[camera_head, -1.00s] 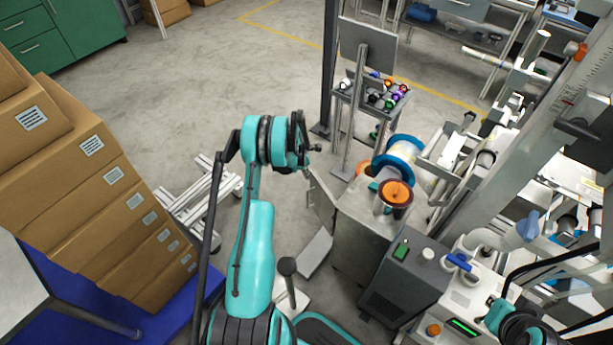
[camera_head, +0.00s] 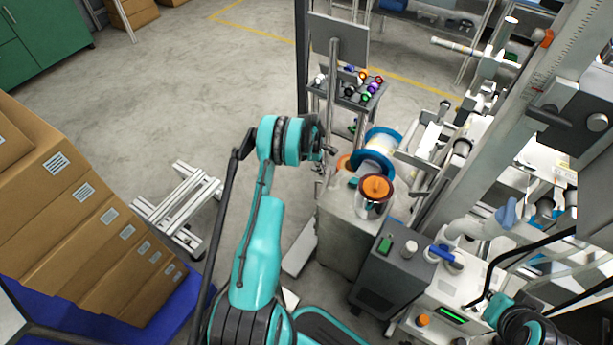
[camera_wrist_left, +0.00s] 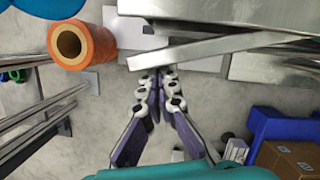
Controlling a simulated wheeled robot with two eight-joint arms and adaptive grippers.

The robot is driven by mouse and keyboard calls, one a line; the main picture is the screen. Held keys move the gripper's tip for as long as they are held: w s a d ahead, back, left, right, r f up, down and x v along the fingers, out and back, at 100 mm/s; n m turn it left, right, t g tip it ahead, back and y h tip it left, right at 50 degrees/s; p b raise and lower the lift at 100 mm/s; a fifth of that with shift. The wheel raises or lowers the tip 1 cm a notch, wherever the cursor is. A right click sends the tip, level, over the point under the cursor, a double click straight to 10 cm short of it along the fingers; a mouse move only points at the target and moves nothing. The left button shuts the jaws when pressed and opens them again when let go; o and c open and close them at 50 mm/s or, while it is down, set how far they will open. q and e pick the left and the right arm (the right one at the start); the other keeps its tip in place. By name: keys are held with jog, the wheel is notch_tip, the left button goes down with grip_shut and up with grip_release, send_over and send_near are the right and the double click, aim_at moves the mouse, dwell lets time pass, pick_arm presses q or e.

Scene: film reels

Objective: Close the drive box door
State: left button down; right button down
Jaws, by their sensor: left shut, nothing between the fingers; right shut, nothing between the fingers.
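The drive box (camera_head: 343,238) is a grey metal cabinet right of my left arm in the head view. Its metal underside or edge shows at the top of the left wrist view (camera_wrist_left: 270,12). The door (camera_wrist_left: 195,44) shows there as a thin metal panel, at a narrow angle to the box, still ajar. In the head view I cannot clearly make out the door beside my arm. My left gripper (camera_head: 328,150) is at the box's upper left corner; its fingers (camera_wrist_left: 158,76) are shut and empty, close to the door's edge.
A grey unit with a green button (camera_head: 385,275) is in front. Cardboard boxes (camera_head: 75,215) and metal profiles (camera_head: 180,205) lie left. Floor between is free.

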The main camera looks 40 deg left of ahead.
pick_arm(q)
jog(key=shift+w+d+m, duration=0.25)
jog(key=shift+d+m, duration=0.1)
jog(key=shift+d, duration=0.15)
jog(key=shift+w+d+m, duration=0.2)
jog(key=shift+d+m, duration=0.15)
jog(key=shift+d, duration=0.1)
jog(key=shift+w+d, duration=0.2)
jog(key=shift+d, duration=0.35)
jog(key=shift+w+d, duration=0.15)
jog(key=shift+d, duration=0.35)
